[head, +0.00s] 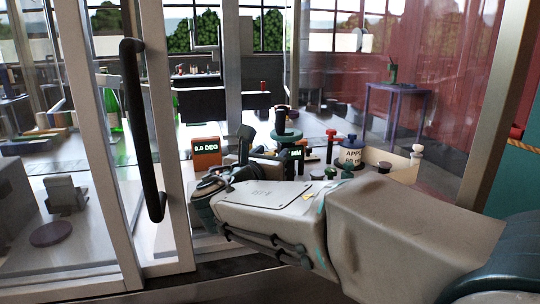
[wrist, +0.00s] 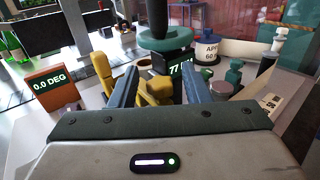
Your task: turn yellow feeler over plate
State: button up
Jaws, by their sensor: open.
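In the wrist view, my gripper (wrist: 160,76) is open, with its two blue-grey fingers apart. A low yellow part (wrist: 155,90) lies between the fingers, with gaps on both sides. A taller yellow piece (wrist: 103,70) stands just outside the left finger. I cannot tell which of these is the feeler, or whether they are joined. A round green plate (wrist: 166,46) on a dark post is beyond the fingertips. It also shows in the head view (head: 287,136), where the yellow parts are hard to make out behind my arm.
An orange box reading 0.0 DEG (wrist: 51,88) stands at left. A dark display ending in MM (wrist: 181,66) is under the plate. A white labelled jar (head: 350,153), several dark-capped pieces and an open tan box (head: 400,167) crowd the right. A glass door with a black handle (head: 143,130) is left of my arm.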

grip_shut()
